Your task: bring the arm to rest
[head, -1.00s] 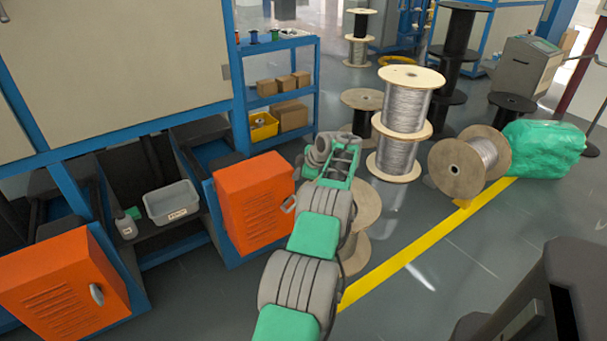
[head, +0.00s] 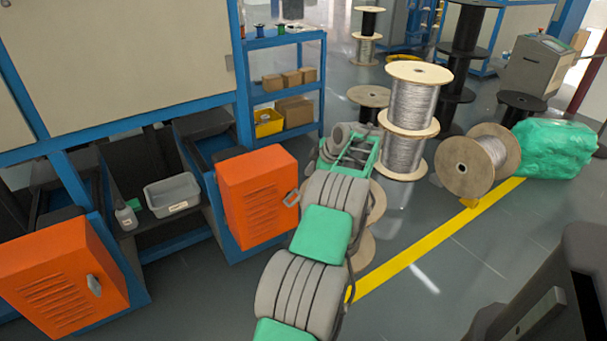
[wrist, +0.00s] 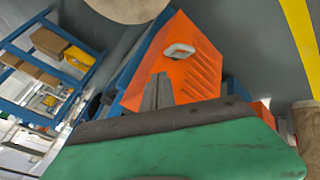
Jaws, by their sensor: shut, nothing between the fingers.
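My arm, in green and grey, reaches up through the middle of the head view, its far end in front of the wooden spools. My gripper's fingers are hidden there behind the arm's own links. In the wrist view my gripper (wrist: 158,92) shows its two dark fingers close together, shut with nothing between them. Behind the fingers in that view is an orange cabinet (wrist: 182,62) with a pale handle. I cannot tell the gap between fingers and cabinet.
The orange cabinet door (head: 258,195) stands left of my arm. Wire spools (head: 411,105) are stacked beyond it, with another spool (head: 478,162) on its side and a green wrapped bundle (head: 553,149) to the right. A blue shelf (head: 285,95) stands behind.

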